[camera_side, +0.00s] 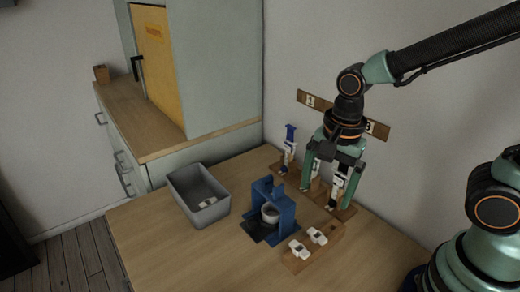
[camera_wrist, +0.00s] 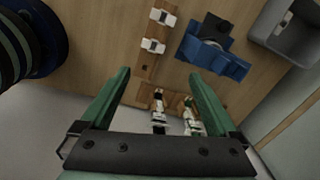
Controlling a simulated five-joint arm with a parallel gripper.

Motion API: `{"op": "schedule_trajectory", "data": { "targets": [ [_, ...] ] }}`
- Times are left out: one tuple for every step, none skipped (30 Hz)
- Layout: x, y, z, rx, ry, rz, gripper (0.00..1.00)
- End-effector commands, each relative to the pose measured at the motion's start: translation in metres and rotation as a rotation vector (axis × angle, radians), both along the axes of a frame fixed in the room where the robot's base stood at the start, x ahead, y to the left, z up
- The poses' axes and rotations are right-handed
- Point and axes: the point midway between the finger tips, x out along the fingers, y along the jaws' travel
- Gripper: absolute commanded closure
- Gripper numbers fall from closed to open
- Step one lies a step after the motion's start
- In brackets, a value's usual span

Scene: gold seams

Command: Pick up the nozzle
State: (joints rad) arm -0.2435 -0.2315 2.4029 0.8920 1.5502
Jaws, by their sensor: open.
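I cannot tell for sure which piece is the nozzle. Upright white-and-black tools stand on wooden holders by the wall; a middle one (camera_side: 309,173) and a right one (camera_side: 337,186) are close to my gripper (camera_side: 329,178). A third, blue-topped tool (camera_side: 290,140) stands further left. My gripper is open, fingers pointing down around the holders, with no visible contact. In the wrist view, my gripper (camera_wrist: 159,76) has two tools, a left one (camera_wrist: 158,108) and a right one (camera_wrist: 190,116), in the gap between its fingers. Their lower parts are partly hidden.
A wooden block (camera_side: 297,266) with two small white pieces (camera_side: 317,236) lies at the front. A blue stand (camera_side: 285,214) holds a pale cup (camera_side: 270,213). A grey bin (camera_side: 185,205) with a small white piece stands left. A numbered board (camera_side: 325,108) hangs behind. The table's front left is clear.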

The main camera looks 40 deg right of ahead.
Motion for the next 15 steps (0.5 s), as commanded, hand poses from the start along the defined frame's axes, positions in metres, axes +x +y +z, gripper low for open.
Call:
{"op": "schedule_trajectory", "data": {
  "targets": [
    [-0.002, 0.004, -0.006, -0.001, 0.026, -0.062, 0.05],
    [-0.003, 0.006, -0.009, -0.002, 0.037, -0.100, 0.05],
    [-0.004, 0.007, -0.012, -0.004, 0.050, -0.145, 0.05],
    [-0.005, 0.008, -0.014, -0.004, 0.057, -0.173, 0.05],
    [-0.006, 0.009, -0.015, -0.005, 0.064, -0.198, 0.05],
    [-0.007, 0.010, -0.017, -0.007, 0.070, -0.223, 0.05],
    [-0.007, 0.011, -0.018, -0.008, 0.074, -0.238, 0.05],
    [-0.007, 0.011, -0.019, -0.009, 0.077, -0.249, 0.05],
    [-0.008, 0.012, -0.022, -0.010, 0.080, -0.259, 0.05],
    [-0.008, 0.012, -0.024, -0.010, 0.081, -0.264, 0.05],
    [-0.008, 0.012, -0.027, -0.011, 0.082, -0.266, 0.05],
    [-0.008, 0.012, -0.032, -0.011, 0.084, -0.267, 0.05],
    [-0.009, 0.011, -0.037, -0.012, 0.084, -0.267, 0.05],
    [-0.009, 0.011, -0.042, -0.012, 0.084, -0.267, 0.05],
    [-0.009, 0.011, -0.049, -0.012, 0.085, -0.266, 0.05]
  ]
}}
